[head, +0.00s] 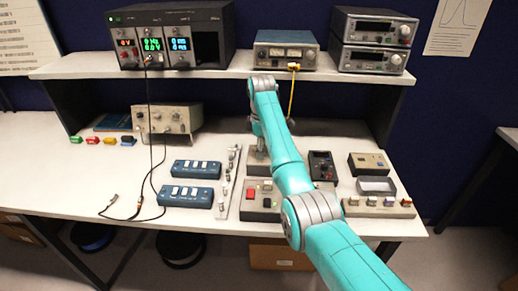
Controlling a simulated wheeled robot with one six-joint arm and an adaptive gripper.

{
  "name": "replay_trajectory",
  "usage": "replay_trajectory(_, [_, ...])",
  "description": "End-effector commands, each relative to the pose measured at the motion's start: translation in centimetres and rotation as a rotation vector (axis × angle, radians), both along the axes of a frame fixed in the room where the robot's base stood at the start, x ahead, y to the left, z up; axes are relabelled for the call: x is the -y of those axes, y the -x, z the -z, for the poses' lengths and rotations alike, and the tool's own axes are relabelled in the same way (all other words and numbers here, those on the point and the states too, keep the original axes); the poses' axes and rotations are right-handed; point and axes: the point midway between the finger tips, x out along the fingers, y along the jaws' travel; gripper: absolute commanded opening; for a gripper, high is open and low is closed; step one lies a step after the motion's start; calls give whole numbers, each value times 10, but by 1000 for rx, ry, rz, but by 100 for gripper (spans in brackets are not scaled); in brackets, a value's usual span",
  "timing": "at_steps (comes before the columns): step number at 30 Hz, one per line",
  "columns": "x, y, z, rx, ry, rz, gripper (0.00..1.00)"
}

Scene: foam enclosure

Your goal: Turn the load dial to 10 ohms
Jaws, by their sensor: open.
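My teal arm reaches over the bench, and my gripper (260,153) points down above a boxed unit (257,184) at mid-bench. The gripper is small and partly covered by my arm; it is open, and nothing shows between its fingers. The arm also hides part of the units below, so I cannot see whether the fingers touch anything. I cannot make out which knob is the load dial or read any ohm markings. A black box with a small knob (322,166) stands right of my arm.
Switch boxes (187,196) and a narrow strip (228,185) lie left of the gripper. A red-buttoned unit (260,200) is in front. A beige instrument (167,120) stands further left. A shelf (200,69) with power supplies runs behind.

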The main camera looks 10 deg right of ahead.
Motion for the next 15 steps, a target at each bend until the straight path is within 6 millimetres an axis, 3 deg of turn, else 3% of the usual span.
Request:
replay_trajectory(5, [0, 0, 0, 0, 0, 0, 55])
replay_trajectory(12, [0, 0, 0, 0, 0, 0, 0])
replay_trajectory(15, [0, 0, 0, 0, 0, 0, 0])
